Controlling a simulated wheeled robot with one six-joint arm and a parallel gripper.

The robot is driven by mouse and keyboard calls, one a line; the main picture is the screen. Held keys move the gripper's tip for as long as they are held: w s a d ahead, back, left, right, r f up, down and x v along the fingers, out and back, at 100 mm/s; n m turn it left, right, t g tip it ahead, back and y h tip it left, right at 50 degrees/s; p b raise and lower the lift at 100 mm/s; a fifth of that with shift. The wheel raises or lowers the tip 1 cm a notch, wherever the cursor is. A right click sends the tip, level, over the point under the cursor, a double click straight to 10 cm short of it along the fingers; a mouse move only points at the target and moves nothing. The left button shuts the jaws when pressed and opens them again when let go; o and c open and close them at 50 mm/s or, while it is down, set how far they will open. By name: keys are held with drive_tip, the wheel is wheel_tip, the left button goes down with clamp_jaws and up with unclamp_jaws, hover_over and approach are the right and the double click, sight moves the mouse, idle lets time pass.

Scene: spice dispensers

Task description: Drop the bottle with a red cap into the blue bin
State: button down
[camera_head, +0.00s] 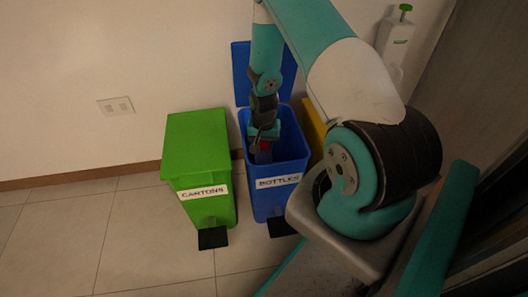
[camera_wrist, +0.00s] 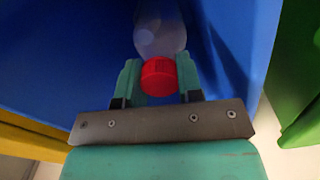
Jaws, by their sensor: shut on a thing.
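The blue bin (camera_head: 273,177) carries a "BOTTLES" label, and its lid (camera_head: 241,72) stands open at the back. My gripper (camera_head: 263,146) points down in the mouth of the blue bin. In the wrist view my gripper (camera_wrist: 160,82) is shut on the bottle at its red cap (camera_wrist: 159,76). The clear bottle body (camera_wrist: 160,30) extends beyond the fingers, with the blue bin wall (camera_wrist: 70,45) around it. In the head view the bottle is mostly hidden by my gripper and the bin; a bit of red shows beside the fingers.
A green bin (camera_head: 198,150) labelled "CARTONS" stands left of the blue bin with its lid shut. A yellow bin (camera_head: 314,128) stands to the right, mostly hidden by my arm. A white dispenser with a green top (camera_head: 397,38) is at the upper right. Floor at left is clear.

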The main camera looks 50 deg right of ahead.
wheel_tip(320, 180, down, 2)
drive_tip(key=shift+f+b, duration=0.25)
drive_tip(key=shift+b, duration=0.05)
drive_tip(key=shift+r, duration=0.1)
drive_tip(key=c, duration=0.8)
unclamp_jaws()
wheel_tip(320, 180, up, 12)
drive_tip(key=p, duration=0.5)
